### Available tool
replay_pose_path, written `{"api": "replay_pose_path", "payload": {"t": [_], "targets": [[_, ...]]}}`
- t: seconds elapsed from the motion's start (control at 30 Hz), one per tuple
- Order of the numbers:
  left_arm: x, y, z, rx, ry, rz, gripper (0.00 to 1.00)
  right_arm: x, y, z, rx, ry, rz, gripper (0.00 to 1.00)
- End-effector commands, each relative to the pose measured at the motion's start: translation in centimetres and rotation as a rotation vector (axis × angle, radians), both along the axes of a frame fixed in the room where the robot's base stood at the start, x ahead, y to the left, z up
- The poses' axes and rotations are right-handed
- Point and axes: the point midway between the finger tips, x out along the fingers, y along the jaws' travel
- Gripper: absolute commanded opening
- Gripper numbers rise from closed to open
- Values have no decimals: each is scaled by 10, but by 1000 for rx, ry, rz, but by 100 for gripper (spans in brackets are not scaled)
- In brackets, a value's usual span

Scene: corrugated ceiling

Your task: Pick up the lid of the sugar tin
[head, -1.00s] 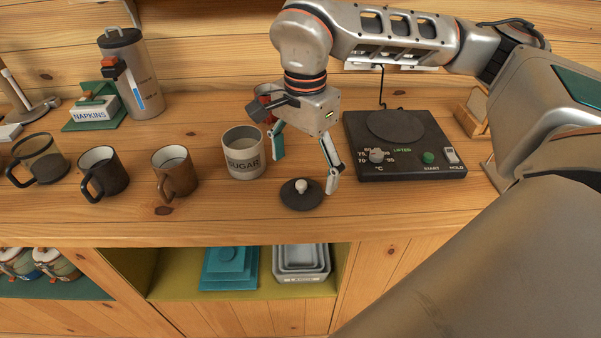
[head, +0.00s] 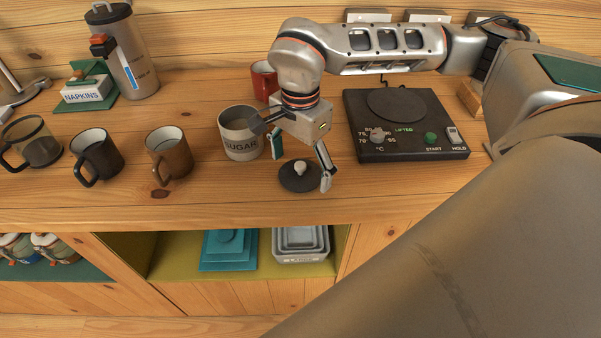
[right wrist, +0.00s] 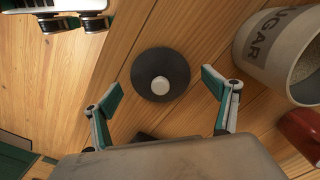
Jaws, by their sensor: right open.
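The sugar tin's lid (head: 293,180) is a dark round disc with a pale knob, lying flat on the counter. The grey sugar tin (head: 240,142) stands open just left of it, lettered SUGAR. My right gripper (head: 301,168) is open and empty above the lid. In the right wrist view the lid (right wrist: 150,76) lies ahead of and between the two spread fingers (right wrist: 162,92), and the tin (right wrist: 270,50) is off to the right. I cannot tell the exact height of the fingertips above the counter. My left gripper is not in view.
A black hotplate (head: 410,142) sits right of the gripper. A red mug (head: 264,78) stands behind the tin. A brown mug (head: 168,155) and a dark mug (head: 97,158) stand to the left. The counter's front edge is just below the lid.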

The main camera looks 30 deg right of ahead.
Motion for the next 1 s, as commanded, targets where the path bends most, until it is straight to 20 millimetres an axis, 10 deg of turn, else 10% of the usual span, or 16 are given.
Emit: {"api": "replay_pose_path", "payload": {"t": [0.17,0.33,0.5,1.0], "targets": [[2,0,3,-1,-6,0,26,0,0,0,0,-1,-1,86],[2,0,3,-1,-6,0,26,0,0,0,0,0,-1,43],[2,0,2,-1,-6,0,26,-1,0,-1,-1,2,0,25],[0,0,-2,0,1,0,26,-2,-1,-5,-3,8,0,11]]}}
